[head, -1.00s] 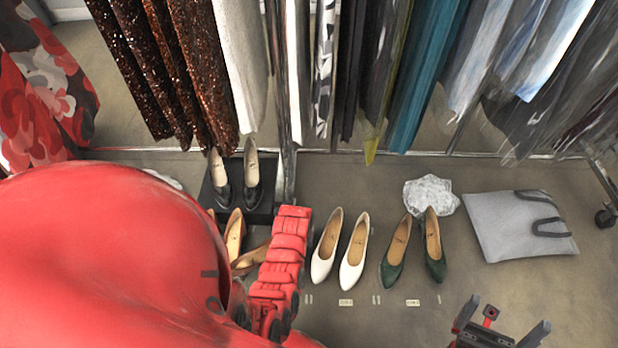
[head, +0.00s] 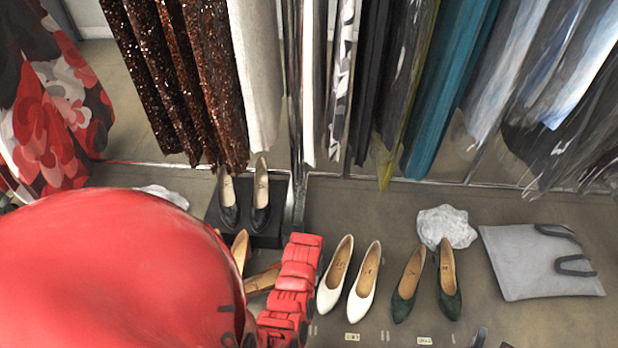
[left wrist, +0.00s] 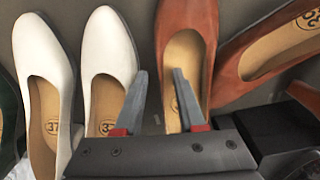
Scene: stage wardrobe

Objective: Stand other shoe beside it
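A tan-brown pair lies left of the white shoes in the head view: one shoe (head: 240,250) points toward me, the other (head: 262,279) lies at an angle, partly hidden by my left arm. In the left wrist view, one brown shoe (left wrist: 203,40) stands parallel to the white shoes and the other (left wrist: 236,56) slants away. My left gripper (left wrist: 160,73) is open, one finger before a white shoe, the other over the parallel brown shoe's opening. Contact cannot be told. My left gripper is hidden in the head view. Only a bit of my right gripper (head: 480,337) shows.
White shoes (head: 364,283) and green shoes (head: 449,290) stand to the right, with small floor labels in front. Black shoes (head: 260,212) stand on a black box (head: 270,238) behind. A crumpled white bundle (head: 446,226) and a grey bag (head: 540,262) lie right. Garments hang above.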

